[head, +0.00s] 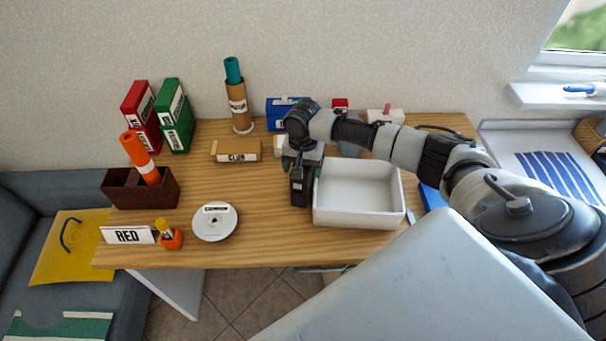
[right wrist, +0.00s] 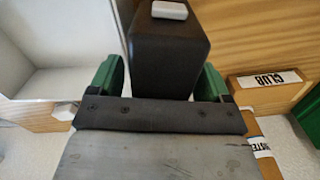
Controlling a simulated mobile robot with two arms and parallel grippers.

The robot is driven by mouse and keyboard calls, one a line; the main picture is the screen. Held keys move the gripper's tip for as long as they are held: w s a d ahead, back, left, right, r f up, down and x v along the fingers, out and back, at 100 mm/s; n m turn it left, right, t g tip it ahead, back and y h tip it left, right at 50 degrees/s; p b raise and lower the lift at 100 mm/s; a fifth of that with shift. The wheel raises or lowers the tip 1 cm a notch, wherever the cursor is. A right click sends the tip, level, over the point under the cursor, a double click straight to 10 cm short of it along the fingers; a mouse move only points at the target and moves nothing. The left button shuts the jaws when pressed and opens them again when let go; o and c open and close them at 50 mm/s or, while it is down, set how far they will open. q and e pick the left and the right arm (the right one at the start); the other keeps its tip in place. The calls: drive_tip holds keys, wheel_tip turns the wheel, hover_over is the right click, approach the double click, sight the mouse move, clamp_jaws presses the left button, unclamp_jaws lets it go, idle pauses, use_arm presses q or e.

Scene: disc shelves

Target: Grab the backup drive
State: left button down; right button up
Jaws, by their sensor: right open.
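A black upright box (head: 301,188), which I take to be the backup drive, stands on the desk just left of the white tray. I can read no label on it. My right gripper (head: 302,164) is over its upper part, with green fingers. In the right wrist view, the black box (right wrist: 168,45) has a small white piece on one face. My right gripper (right wrist: 160,80) is open there, with one finger on each side of the box. I cannot tell whether either finger touches it. My left gripper is not in view.
The empty white tray (head: 360,218) is close beside the box. A white disc (head: 215,228), a tan CLUB box (head: 236,151), a brown holder (head: 120,188) and a RED sign (head: 128,235) are to the left. Bare desk (head: 262,200) lies between disc and box.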

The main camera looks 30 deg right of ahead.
drive_tip(key=c, duration=1.2)
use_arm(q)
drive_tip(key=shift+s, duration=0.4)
use_arm(e)
drive_tip(key=shift+r, duration=0.15)
